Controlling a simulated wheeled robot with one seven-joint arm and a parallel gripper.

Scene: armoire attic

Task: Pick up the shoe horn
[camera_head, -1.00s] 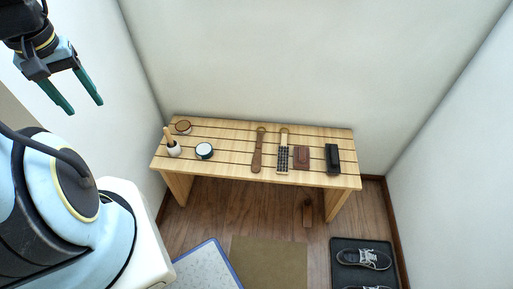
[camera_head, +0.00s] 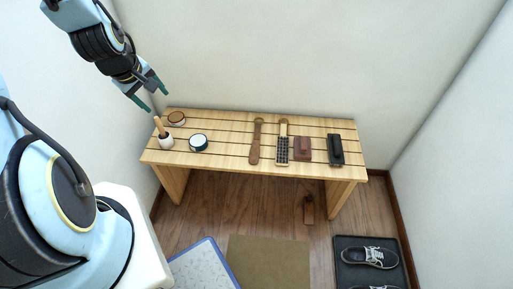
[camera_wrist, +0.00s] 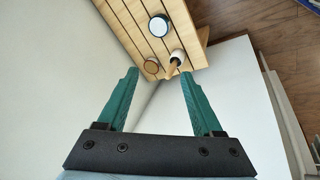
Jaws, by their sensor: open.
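The shoe horn (camera_head: 255,142) looks like the long brown piece with a narrow upper end, lying flat near the middle of the slatted wooden bench (camera_head: 225,128). My gripper (camera_head: 158,100) is open and empty, in the air by the bench's left end, well to the left of the shoe horn. In the wrist view, my gripper's green fingers (camera_wrist: 158,73) are spread apart, with the bench (camera_wrist: 128,22) beyond them. The shoe horn is not visible in the wrist view.
A brown-topped tin (camera_head: 176,118), a round white-topped tin (camera_head: 198,142) and a white cup with a wooden handle (camera_head: 166,142) stand at the bench's left. A studded tool (camera_head: 282,150), brown brush (camera_head: 302,149) and black brush (camera_head: 336,150) lie right of the shoe horn. Walls enclose the bench.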

